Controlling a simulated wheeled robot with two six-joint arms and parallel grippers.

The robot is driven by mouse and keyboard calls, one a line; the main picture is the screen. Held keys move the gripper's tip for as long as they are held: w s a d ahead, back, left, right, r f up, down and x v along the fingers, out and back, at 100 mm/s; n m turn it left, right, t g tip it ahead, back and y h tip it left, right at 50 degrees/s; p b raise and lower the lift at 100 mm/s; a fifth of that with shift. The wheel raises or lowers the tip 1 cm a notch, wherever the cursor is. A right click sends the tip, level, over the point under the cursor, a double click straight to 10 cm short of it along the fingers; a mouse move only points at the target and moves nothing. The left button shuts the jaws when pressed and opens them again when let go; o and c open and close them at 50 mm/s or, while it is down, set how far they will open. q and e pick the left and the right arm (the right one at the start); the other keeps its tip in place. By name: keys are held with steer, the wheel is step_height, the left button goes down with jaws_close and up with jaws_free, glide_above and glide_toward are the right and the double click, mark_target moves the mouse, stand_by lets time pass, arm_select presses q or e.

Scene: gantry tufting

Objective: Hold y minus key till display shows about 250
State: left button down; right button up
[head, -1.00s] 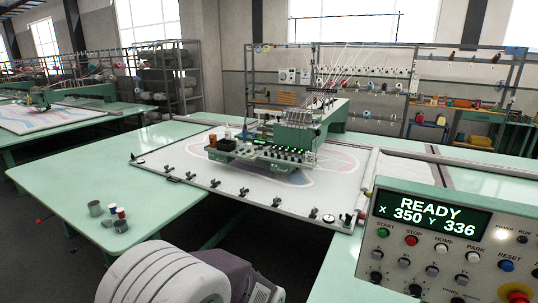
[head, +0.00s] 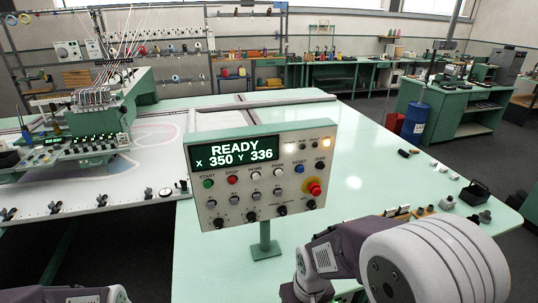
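The control panel (head: 262,225) stands on a green post at the middle of the head view, facing me. Its display (head: 234,153) reads READY, X 350, Y 336. The upper row has a green START key, a red STOP key, white HOME and PARK keys and a blue RESET key. Below it are several small grey keys (head: 254,199); their labels are too small to read, so I cannot tell which is Y minus. Both my grippers are out of view. Only links of my arms show, at the bottom left and bottom right, apart from the panel.
A red emergency button (head: 314,187) on yellow sits at the panel's right side. The tufting head (head: 95,120) is at left over its white frame. The green table (head: 370,165) right of the panel is mostly clear, with small parts along its right edge.

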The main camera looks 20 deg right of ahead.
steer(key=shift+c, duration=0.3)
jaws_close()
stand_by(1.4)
